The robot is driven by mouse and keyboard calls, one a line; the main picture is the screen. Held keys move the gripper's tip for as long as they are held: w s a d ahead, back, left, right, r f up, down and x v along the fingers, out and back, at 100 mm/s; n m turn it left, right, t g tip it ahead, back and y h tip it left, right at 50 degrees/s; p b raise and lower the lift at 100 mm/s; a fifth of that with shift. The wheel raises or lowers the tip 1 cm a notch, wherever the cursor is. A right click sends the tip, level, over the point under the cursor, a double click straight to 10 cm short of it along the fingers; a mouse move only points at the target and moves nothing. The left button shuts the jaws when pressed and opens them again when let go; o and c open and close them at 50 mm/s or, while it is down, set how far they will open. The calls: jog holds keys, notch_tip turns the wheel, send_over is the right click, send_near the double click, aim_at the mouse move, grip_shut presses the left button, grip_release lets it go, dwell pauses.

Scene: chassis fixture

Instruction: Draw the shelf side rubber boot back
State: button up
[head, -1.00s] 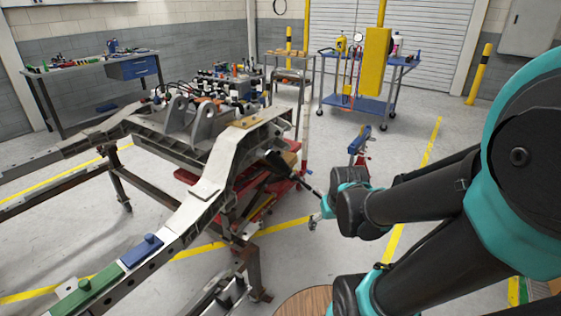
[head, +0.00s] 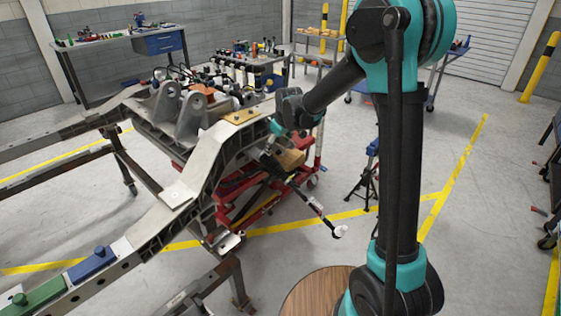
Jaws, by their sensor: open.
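A thin dark rod (head: 301,194) sticks out from under the near side of the metal chassis frame (head: 180,192) and slopes down to the right. It has a light band and ends in a white knob (head: 339,231). A dark, thicker part lies at its upper end beside the frame; I cannot tell for certain that this is the rubber boot. My gripper (head: 269,143) is at the frame's right end, just above the rod's upper end. It is small and partly hidden by my wrist, and it looks open. I cannot tell whether it touches anything.
A red lift (head: 258,208) with a wooden block (head: 290,160) stands under the frame. Blue (head: 92,264) and green (head: 40,300) blocks sit on the near rail. The floor at right is mostly clear.

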aim_at(273, 165)
jog(key=x, duration=1.7)
jog(key=shift+w+a+f, duration=0.15)
jog(key=shift+w+f, duration=0.05)
jog(key=shift+w, duration=0.2)
jog(key=shift+c, duration=0.2)
